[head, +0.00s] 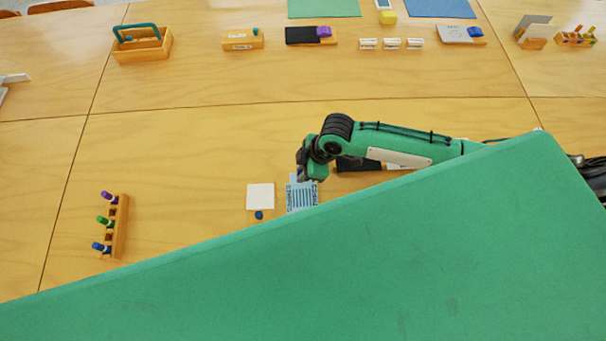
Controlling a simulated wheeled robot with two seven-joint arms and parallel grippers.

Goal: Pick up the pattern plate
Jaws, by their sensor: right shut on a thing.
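A light blue plate with dark line patterns, the pattern plate (302,196), is in the middle of the head view, on or just above the wooden table. Its lower edge is hidden by a large green surface in the foreground. My right gripper (304,178) comes in from the right and is shut on the plate's far edge; its fingertips are small and partly hidden. My left gripper does not show.
A white square (260,196) and a small blue knob (259,215) lie just left of the plate. A wooden rack (120,228) with coloured pegs stands at left. A dark block (357,165) is behind my right arm. The green surface (330,270) covers the foreground.

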